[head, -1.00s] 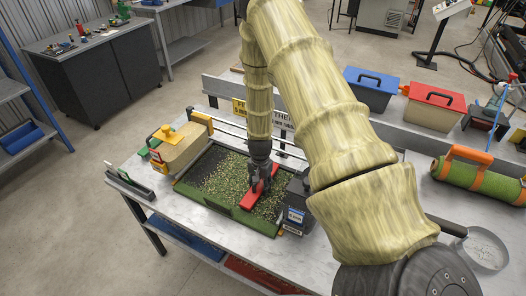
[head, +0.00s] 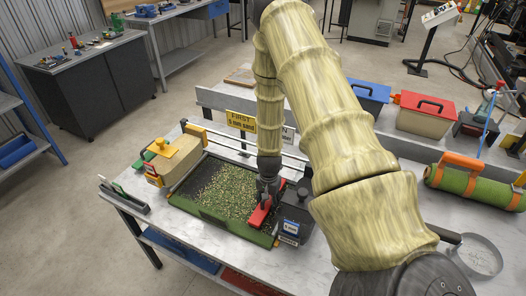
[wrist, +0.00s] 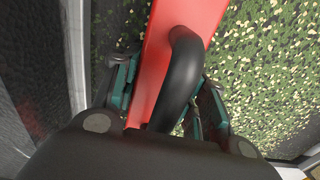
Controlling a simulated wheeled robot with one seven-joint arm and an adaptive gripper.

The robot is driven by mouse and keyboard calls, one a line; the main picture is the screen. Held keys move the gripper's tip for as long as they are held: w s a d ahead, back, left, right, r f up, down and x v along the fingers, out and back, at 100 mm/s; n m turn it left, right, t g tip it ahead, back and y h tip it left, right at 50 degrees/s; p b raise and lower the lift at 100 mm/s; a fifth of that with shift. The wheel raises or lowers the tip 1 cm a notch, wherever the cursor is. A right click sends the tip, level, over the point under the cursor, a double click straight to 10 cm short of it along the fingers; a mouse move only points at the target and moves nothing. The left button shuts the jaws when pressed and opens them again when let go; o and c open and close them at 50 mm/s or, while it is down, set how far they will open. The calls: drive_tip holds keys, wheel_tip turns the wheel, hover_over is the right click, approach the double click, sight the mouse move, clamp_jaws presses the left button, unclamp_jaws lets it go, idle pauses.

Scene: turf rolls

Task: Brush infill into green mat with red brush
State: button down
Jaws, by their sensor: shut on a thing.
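My gripper (head: 267,190) is shut on the red brush (head: 259,217), low over the mat's right side. In the wrist view my gripper's fingers (wrist: 165,95) sit on both sides of the brush's black looped handle, above its red body (wrist: 155,55). Grains on green turf (wrist: 265,60) show to the right. The bristles are hidden, so I cannot tell whether they touch.
A dark box (head: 296,213) with a blue label stands close right of the brush. A tan block with a yellow knob (head: 175,160) stands at the mat's left back. A rail and yellow sign (head: 241,120) are behind. A green roll (head: 470,185) and round pan (head: 478,257) lie right.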

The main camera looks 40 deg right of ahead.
sight(270, 200)
drive_tip(key=shift+s+d, duration=0.15)
drive_tip(key=shift+s, duration=0.3)
drive_tip(key=shift+r, duration=0.1)
drive_tip(key=shift+r+p, duration=2.45)
drive_tip(key=shift+r, duration=0.95)
